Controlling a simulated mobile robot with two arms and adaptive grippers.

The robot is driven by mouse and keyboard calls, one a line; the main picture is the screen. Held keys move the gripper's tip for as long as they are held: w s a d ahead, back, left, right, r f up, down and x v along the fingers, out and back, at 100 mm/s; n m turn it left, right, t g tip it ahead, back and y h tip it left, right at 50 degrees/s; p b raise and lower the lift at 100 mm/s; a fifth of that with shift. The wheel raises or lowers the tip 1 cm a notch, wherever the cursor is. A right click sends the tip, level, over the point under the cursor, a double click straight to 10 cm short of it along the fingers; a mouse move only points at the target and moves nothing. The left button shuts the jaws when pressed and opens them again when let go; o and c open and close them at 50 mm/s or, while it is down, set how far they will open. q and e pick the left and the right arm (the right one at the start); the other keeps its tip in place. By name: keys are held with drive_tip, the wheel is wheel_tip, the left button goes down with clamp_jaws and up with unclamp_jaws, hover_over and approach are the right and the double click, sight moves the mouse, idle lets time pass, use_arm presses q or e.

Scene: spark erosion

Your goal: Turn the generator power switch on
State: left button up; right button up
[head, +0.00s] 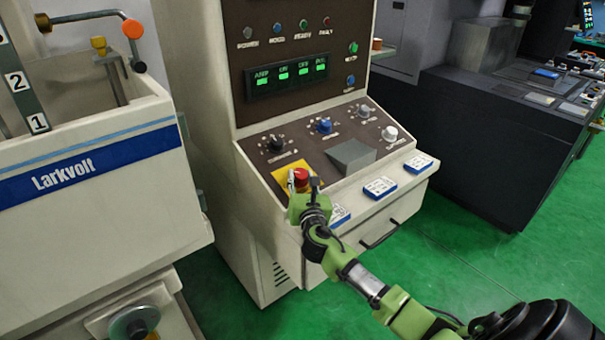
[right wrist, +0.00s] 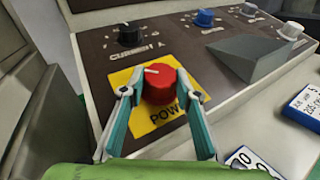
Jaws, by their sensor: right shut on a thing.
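The generator power switch (right wrist: 158,86) is a red round knob with a white pointer line, on a yellow plate (right wrist: 128,77) marked "POW…" on the sloped brown panel. The rest of that label is hidden. In the head view the switch (head: 300,174) sits at the panel's lower left corner. My right gripper (right wrist: 155,95) has a finger on each side of the red knob and is shut on it. In the head view my right gripper (head: 300,190) covers the lower part of the plate. My left gripper is not in view.
A black knob marked "CURRENT" (right wrist: 130,33), a blue knob (right wrist: 204,18) and a grey wedge (right wrist: 250,58) are near the switch. Blue-edged cards (head: 380,187) lie along the front ledge. The Larkvolt tank (head: 90,180) stands left. Green floor (head: 450,255) is open at right.

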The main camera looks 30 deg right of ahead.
sight(297, 175)
drive_tip(key=m+g+h, duration=0.2)
drive_tip(key=m+h, duration=0.1)
drive_tip(key=shift+w+a+r+m+g+p, duration=0.15)
drive_tip(key=shift+a+m+g+p, duration=0.15)
drive_tip(key=shift+w+m+g+h, duration=0.15)
drive_tip(key=shift+m+g+h, duration=0.55)
drive_tip(key=shift+m+g, duration=0.25)
drive_tip(key=m+g+h+b, duration=0.1)
drive_tip(key=m+g, duration=0.1)
drive_tip(key=g, duration=0.1)
drive_tip(key=shift+w+a+m, duration=0.1)
drive_tip(key=shift+m, duration=0.25)
drive_tip(key=shift+w+r+m+g+h+b, duration=0.1)
drive_tip(key=shift+m+g+h+b, duration=0.55)
drive_tip(key=shift+m+g, duration=0.9)
drive_tip(key=shift+g, duration=0.3)
drive_tip(key=o, duration=1.1)
wheel_tip(297, 175, up, 10)
